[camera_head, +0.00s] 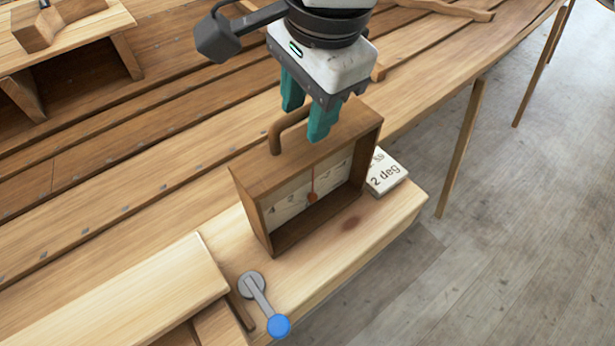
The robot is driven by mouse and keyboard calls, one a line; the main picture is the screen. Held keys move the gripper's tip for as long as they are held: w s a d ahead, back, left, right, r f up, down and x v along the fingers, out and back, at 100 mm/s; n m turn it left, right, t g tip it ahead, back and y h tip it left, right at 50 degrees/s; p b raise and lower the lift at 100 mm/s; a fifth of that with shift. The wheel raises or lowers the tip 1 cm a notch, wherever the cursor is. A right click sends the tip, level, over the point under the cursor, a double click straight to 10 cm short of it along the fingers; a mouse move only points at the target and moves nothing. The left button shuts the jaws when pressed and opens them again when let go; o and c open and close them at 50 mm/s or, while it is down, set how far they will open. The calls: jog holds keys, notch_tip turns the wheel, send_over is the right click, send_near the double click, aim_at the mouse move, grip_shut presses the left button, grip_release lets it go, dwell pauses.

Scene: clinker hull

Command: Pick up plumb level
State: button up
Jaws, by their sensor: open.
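The plumb level (250,177) is a brown wooden box with an open front, a pale scale inside and a red plumb bob. It stands upright on a light wooden plank, with a brown handle (275,135) on top. My gripper (305,122) is above the box, pointing down, with its two teal fingers apart. The fingers are at the handle, one behind and one in front of its right part. The right end of the handle is hidden by the gripper, and I cannot tell whether the fingers touch it.
A white block marked "2 deg" (386,174) lies right of the level. A lever with a blue knob (279,325) is on the plank's front left. A raised wooden board (130,295) is at lower left. The plank ends at the right above the grey floor (510,220).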

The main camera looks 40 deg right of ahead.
jog(key=shift+f, duration=0.4)
grip_shut()
jog(key=shift+w, duration=0.1)
dwell(1.1)
